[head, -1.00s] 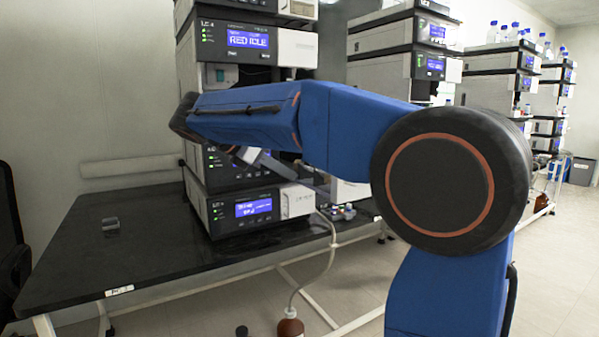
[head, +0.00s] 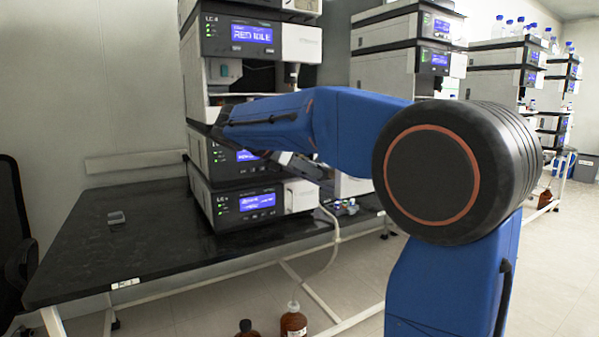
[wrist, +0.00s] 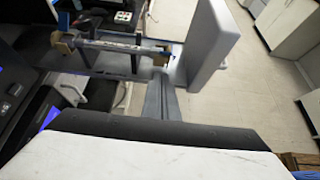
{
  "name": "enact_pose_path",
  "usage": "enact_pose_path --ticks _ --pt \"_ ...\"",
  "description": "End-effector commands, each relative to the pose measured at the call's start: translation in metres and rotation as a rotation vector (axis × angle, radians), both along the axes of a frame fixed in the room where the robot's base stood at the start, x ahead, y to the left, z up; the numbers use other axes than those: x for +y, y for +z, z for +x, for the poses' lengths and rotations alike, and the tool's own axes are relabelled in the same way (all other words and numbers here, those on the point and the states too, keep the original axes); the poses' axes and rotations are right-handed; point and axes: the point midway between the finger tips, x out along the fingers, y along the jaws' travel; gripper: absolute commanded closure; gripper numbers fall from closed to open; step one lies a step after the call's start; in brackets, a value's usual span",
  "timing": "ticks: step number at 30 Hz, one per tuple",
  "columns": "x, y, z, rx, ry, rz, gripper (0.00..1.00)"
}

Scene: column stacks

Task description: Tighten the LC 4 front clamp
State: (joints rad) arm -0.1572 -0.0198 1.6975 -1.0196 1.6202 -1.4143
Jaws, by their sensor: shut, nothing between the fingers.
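The LC 4 stack shows in the head view; its upper module (head: 236,38) has a lit blue display. My arm crosses in front of the open bay below it. In the wrist view a thin horizontal column (wrist: 110,46) lies across a holder, with brass-coloured clamps at its ends. The front clamp appears to be the right-hand one (wrist: 164,51). My gripper (wrist: 161,80) shows as narrow dark-grey fingers, shut and empty, with tips just below that clamp. I cannot tell whether they touch it. The clamp is hidden by my arm in the head view.
A grey slab (wrist: 207,42) stands close to the right of the clamp. A white panel with a black edge (wrist: 150,160) fills the bottom of the wrist view. The black bench (head: 130,245) is mostly clear, with a small grey object (head: 116,217). Brown bottles (head: 293,322) stand below.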

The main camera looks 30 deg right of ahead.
Motion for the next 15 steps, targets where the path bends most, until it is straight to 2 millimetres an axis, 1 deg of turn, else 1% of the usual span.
enact_pose_path --ticks 1,6,15 --pt "-0.005 0.005 0.0 0.0 -0.001 0.0 1.0" --pt "-0.014 0.015 0.0 0.001 -0.001 0.0 1.0" --pt "-0.017 0.017 0.0 0.001 0.001 0.0 1.0"
